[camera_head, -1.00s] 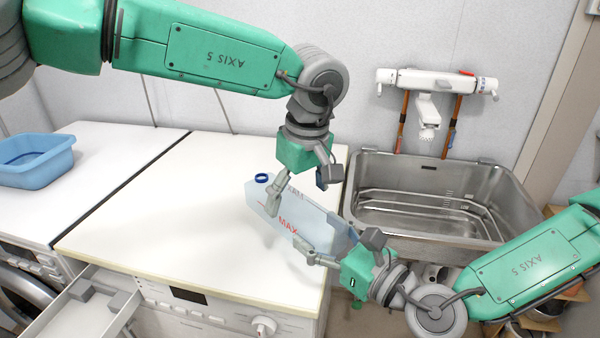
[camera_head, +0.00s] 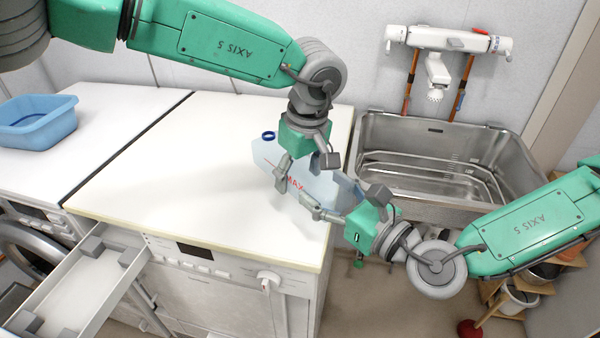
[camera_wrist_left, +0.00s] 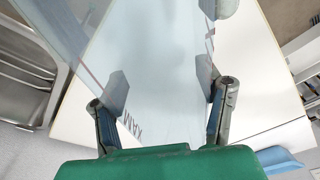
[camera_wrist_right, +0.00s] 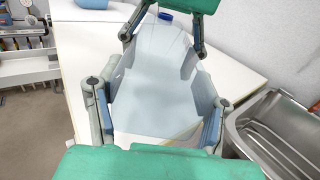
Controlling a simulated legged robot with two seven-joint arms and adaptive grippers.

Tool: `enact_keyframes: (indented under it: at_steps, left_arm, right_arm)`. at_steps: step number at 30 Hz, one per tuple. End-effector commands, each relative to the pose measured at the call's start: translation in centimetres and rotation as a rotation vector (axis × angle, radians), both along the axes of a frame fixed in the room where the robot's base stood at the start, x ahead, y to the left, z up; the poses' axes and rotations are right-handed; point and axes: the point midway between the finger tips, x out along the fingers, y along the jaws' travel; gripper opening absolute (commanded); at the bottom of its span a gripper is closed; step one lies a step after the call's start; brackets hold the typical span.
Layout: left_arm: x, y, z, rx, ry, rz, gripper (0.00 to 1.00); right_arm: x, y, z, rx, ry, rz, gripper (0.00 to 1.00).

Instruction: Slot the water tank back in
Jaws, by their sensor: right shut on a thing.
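The water tank (camera_head: 325,187) is clear pale blue with red MAX lettering and a blue cap (camera_head: 268,136). It is over the right part of the white machine top; whether it touches the top is unclear. My right gripper (camera_head: 322,208) is shut on its near right end, with a finger on each side in the right wrist view (camera_wrist_right: 158,110). My left gripper (camera_head: 298,172) reaches down from above with its fingers astride the tank's middle. In the left wrist view (camera_wrist_left: 160,98) the tank fills the space between them; whether they press on it is unclear.
A white drawer (camera_head: 75,285) with grey corner blocks stands pulled out from the machine front at lower left. A blue basin (camera_head: 38,122) is on the left machine. A steel sink (camera_head: 440,200) is at right. The machine top's left part (camera_head: 170,170) is clear.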

Motion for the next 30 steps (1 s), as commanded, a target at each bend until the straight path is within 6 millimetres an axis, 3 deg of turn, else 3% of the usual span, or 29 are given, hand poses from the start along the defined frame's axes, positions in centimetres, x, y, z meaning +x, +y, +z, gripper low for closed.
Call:
enact_keyframes:
  at_steps: [1, 2, 3, 4, 16, 30]
  left_arm:
    - [0.1, -0.2, 0.0, -0.006, -0.004, -0.004, 0.24]
    - [0.1, -0.3, 0.0, -0.008, -0.005, -0.004, 0.24]
    - [0.1, -0.3, 0.1, -0.008, -0.005, -0.004, 0.24]
    - [0.1, -0.3, 0.1, -0.008, -0.005, -0.003, 0.24]
    - [0.1, -0.2, 0.0, -0.006, -0.003, -0.003, 0.24]
    - [0.1, -0.1, 0.0, -0.005, -0.003, -0.003, 0.23]
  right_arm:
    - [-0.4, 0.5, 0.4, 0.008, -0.003, 0.017, 0.08]
    - [-0.5, 0.5, 0.4, 0.008, -0.003, 0.018, 0.67]
    - [-0.5, 0.5, 0.4, 0.008, -0.003, 0.019, 0.81]
    - [-0.5, 0.5, 0.4, 0.008, -0.003, 0.019, 0.85]
    - [-0.7, 0.0, 0.2, 0.005, -0.001, 0.013, 0.85]
    - [-5.5, -4.4, 0.1, 0.007, 0.0, 0.017, 0.85]
